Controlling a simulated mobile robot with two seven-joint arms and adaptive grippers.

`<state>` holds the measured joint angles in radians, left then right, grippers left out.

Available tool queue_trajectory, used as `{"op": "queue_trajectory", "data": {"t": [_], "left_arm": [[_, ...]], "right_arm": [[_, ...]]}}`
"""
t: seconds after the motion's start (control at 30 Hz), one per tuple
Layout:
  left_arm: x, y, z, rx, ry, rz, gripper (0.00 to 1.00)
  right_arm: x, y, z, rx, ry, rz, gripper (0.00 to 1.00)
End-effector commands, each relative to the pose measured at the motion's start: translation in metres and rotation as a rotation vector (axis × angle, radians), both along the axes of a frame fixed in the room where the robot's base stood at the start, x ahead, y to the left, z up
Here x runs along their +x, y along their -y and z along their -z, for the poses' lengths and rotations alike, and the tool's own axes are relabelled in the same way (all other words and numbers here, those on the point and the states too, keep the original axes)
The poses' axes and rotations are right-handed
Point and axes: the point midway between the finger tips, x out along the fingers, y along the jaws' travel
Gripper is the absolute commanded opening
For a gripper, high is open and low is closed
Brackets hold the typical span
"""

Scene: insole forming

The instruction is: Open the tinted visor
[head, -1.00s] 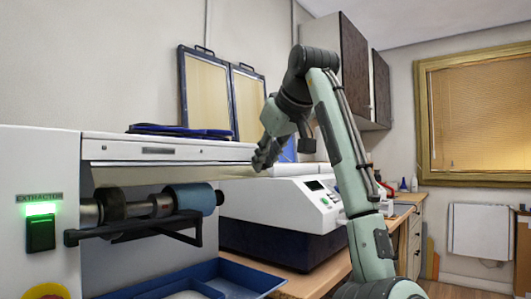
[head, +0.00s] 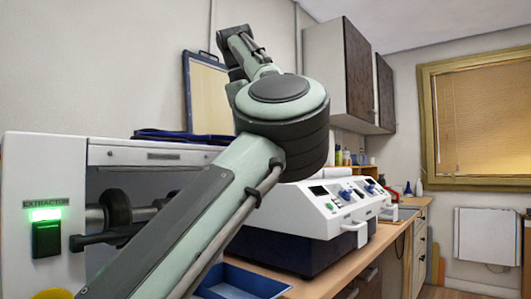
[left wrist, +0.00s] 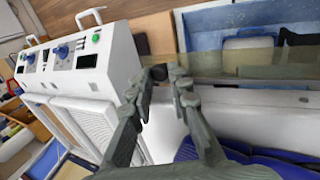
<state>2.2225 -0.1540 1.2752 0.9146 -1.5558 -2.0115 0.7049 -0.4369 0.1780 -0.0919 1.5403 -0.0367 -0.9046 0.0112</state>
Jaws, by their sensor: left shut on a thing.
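The tinted visor (left wrist: 255,66) shows in the left wrist view as a see-through brownish strip along the front of the white extractor machine. My left gripper (left wrist: 163,75) is shut at the visor's near end, with a small dark piece between its fingertips. The fingers partly hide what they hold. In the head view my arm crosses in front of the extractor machine (head: 48,180) and hides much of the visor area and the gripper. How far the visor is tilted I cannot tell. My right gripper is not in view.
A white and dark-blue machine with knobs (head: 335,205) stands on the wooden bench right of the extractor. A blue tray (head: 240,280) lies below. Dark-blue flat pieces (head: 170,135) rest on the extractor's top. A framed panel (head: 207,90) leans against the wall behind.

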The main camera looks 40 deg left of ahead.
Motion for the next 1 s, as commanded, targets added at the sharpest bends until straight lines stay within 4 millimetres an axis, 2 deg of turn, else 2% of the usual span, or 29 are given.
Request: {"op": "queue_trajectory", "data": {"t": [0.3,0.8,0.83,0.9,1.0], "left_arm": [[0.0007,-0.0042,-0.0024,-0.108,-0.007,0.002,0.00],[0.0010,-0.0048,-0.0023,-0.124,-0.009,0.000,0.00],[0.0011,-0.0049,-0.0023,-0.124,-0.009,0.000,0.19],[0.0011,-0.0049,-0.0022,-0.123,-0.009,-0.001,0.26],[0.0009,-0.0050,-0.0022,-0.123,-0.009,-0.001,0.26]], "right_arm": [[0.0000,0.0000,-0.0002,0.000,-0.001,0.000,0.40],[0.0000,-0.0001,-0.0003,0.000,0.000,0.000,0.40],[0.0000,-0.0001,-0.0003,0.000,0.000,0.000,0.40],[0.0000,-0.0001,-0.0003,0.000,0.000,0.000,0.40],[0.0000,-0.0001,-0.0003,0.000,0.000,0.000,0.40]]}}
